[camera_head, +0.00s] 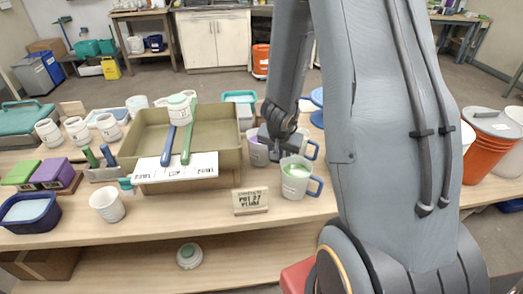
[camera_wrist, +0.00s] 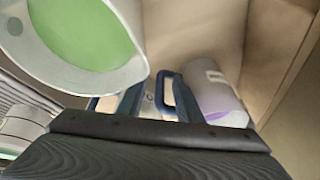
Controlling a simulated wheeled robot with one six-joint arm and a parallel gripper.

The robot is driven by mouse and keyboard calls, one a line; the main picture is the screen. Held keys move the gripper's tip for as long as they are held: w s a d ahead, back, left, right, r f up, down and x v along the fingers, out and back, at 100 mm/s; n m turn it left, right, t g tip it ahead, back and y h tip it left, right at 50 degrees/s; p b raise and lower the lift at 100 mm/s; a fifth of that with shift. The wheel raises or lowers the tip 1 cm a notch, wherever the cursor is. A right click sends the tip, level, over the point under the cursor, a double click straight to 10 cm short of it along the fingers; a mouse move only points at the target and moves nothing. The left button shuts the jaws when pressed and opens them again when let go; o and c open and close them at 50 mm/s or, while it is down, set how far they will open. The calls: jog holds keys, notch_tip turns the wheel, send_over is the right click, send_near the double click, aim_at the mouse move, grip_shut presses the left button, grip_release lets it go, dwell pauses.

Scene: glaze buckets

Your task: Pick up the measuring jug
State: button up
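A white jug with a blue handle and green contents (camera_head: 296,178) stands at the front of the table in the head view. Its open top fills the upper left of the wrist view (camera_wrist: 80,35). A second pale jug with purple contents (camera_head: 258,150) stands just behind; a pale vessel with purple at its rim (camera_wrist: 212,95) lies right of centre in the wrist view, with a blue handle loop beside it. My gripper (camera_head: 281,142) is low behind the green-filled jug. In the wrist view its fingers (camera_wrist: 158,105) look apart, near the loop; contact is unclear.
A tan tray (camera_head: 136,128) with a blue and a green long-handled tool stands left of my gripper. A small label sign (camera_head: 250,201) stands in front. A white cup (camera_head: 107,205) stands further left.

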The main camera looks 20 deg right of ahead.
grip_shut()
dwell(1.4)
